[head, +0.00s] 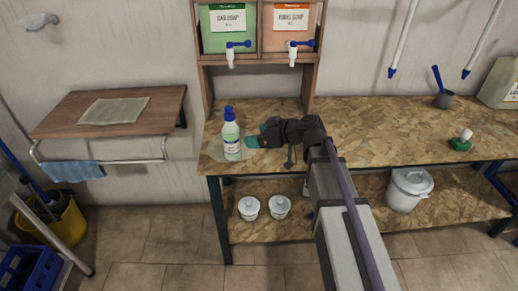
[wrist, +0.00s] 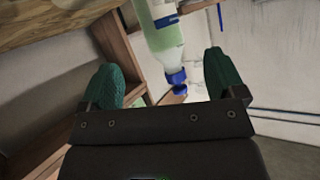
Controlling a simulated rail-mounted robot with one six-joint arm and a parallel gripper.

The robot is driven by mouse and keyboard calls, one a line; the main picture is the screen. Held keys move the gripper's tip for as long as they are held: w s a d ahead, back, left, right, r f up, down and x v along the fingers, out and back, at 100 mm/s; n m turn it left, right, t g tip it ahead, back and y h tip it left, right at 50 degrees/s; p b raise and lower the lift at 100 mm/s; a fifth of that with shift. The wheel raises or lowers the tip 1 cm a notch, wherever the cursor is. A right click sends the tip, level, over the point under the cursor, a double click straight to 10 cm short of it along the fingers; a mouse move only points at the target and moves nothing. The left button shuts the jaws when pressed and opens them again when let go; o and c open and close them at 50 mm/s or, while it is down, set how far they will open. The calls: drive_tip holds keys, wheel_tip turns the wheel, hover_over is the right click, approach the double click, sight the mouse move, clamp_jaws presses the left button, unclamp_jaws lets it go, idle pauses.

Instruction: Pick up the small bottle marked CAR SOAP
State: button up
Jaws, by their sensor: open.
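A small clear bottle (head: 231,144) with pale green liquid, a white label and a blue cap stands upright near the left end of the workbench. Its label is too small to read. My gripper (head: 254,138) is open and empty just to the right of the bottle, its green fingertips pointing towards it. In the wrist view the bottle (wrist: 165,42) appears inverted, just ahead of the gap between the two green fingers (wrist: 164,72). Neither finger clearly touches it.
A green CAR SOAP drum (head: 222,30) and an orange drum (head: 290,28), both with taps, sit in a wooden rack (head: 258,59) above the workbench (head: 380,125). A green brush (head: 461,143) lies to the right. White tubs (head: 279,207) stand on the lower shelf.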

sight(238, 135)
drive_tip(key=shift+n, duration=0.9)
drive_tip(key=b+x, duration=0.1)
drive_tip(key=x, duration=0.2)
drive_tip(key=b+x, duration=0.2)
drive_tip(key=x, duration=0.1)
drive_tip(key=r+b+x, duration=0.1)
drive_tip(key=x, duration=0.3)
drive_tip(key=shift+w+a+f, duration=0.1)
drive_tip(key=shift+w+a, duration=0.1)
drive_tip(key=shift+w, duration=0.05)
drive_tip(key=shift+w+a, duration=0.15)
drive_tip(key=shift+a, duration=0.1)
drive_tip(key=c, duration=1.2)
